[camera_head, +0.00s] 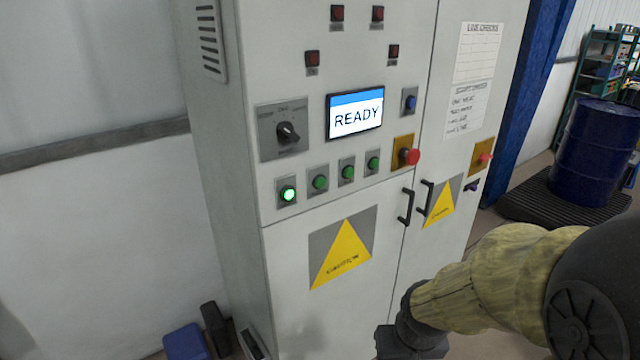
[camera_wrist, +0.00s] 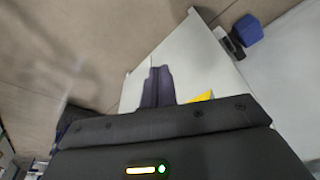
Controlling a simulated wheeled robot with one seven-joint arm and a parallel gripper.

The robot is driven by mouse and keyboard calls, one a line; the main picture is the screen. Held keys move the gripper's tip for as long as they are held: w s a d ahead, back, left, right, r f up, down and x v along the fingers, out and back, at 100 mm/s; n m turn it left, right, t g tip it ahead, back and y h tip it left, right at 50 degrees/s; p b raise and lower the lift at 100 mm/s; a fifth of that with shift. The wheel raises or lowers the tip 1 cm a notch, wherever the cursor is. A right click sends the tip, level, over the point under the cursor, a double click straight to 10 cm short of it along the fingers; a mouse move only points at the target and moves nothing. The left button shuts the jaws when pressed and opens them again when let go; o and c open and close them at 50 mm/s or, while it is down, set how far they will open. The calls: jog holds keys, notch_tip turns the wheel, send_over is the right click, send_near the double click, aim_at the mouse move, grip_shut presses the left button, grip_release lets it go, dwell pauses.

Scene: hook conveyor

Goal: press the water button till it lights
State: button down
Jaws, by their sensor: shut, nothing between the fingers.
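The grey control cabinet (camera_head: 285,240) has a row of push buttons under its screen. The leftmost button (camera_head: 287,193) glows bright green; the other green ones (camera_head: 320,182), (camera_head: 347,172) and (camera_head: 373,162) look dark. A blue button (camera_head: 410,102) sits right of the screen, unlit. The labels are too small to read, so I cannot tell which is the water button. My gripper (camera_wrist: 158,84) is shut and empty in the wrist view, in front of the pale cabinet. In the head view my arm is at the lower right, below the buttons, with the fingertips out of sight.
The screen (camera_head: 355,112) reads READY. A rotary knob (camera_head: 288,133), a red mushroom button (camera_head: 411,156) and black door handles (camera_head: 406,207) stick out nearby. A blue bin (camera_head: 186,342) is on the floor at left; a blue drum (camera_head: 597,145) stands at right.

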dwell(0.6)
jog(key=w+a+r+t+b, duration=0.15)
jog(key=w+t, duration=0.35)
jog(key=w, duration=0.5)
jog(key=w+a+r+t+b, duration=0.15)
jog(key=w+t, duration=0.25)
jog(key=w, duration=0.6)
jog(key=w+a+r+m+t+h+b, duration=0.1)
jog(key=w+a+r+m+t+b, duration=0.1)
jog(key=w+r+t, duration=0.5)
jog(key=shift+a+r+m+t+h+b, duration=0.35)
jog(key=shift+a+r+m+t, duration=0.55)
jog(key=shift+r+t, duration=1.3)
jog(key=shift+a+f+t, duration=0.15)
jog(key=shift+f+t, duration=0.25)
jog(key=shift+w, duration=0.1)
